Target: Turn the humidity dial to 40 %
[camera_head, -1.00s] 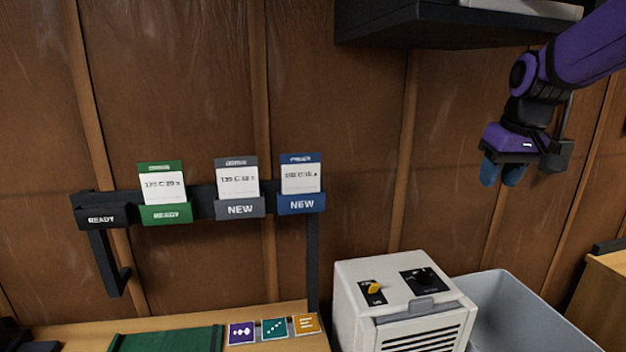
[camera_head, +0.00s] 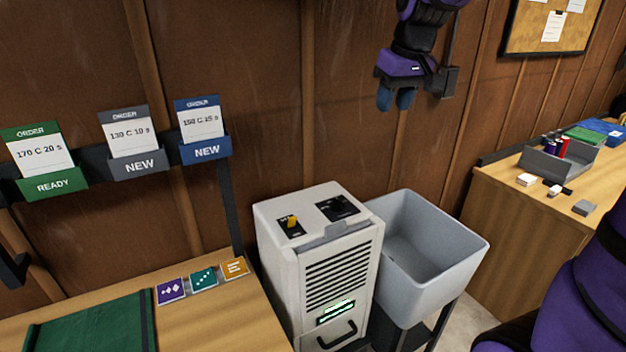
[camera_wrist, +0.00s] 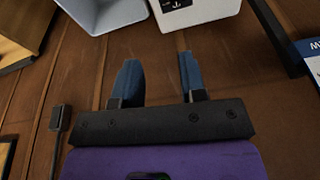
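A white dehumidifier-like unit (camera_head: 322,262) stands on the floor between the bench and a grey sink, with a vent grille and a green-lit display (camera_head: 336,311) on its front. Its top carries a black plate with a yellow knob (camera_head: 291,222) and another black plate with a dark dial (camera_head: 338,207). The dial's setting is too small to read. My gripper (camera_head: 396,99) hangs above and behind the unit, near the wood wall, touching nothing. In the wrist view, the blue fingers of my gripper (camera_wrist: 158,78) are apart and empty, and the unit's edge (camera_wrist: 205,10) shows at the top.
A grey sink (camera_head: 465,243) stands right of the unit. A bench (camera_head: 225,318) at left bears a green mat (camera_head: 95,325) and small coloured cards. Order cards hang on a wall rail. A right-hand bench (camera_head: 515,220) holds a grey tray. My purple arm fills the right edge.

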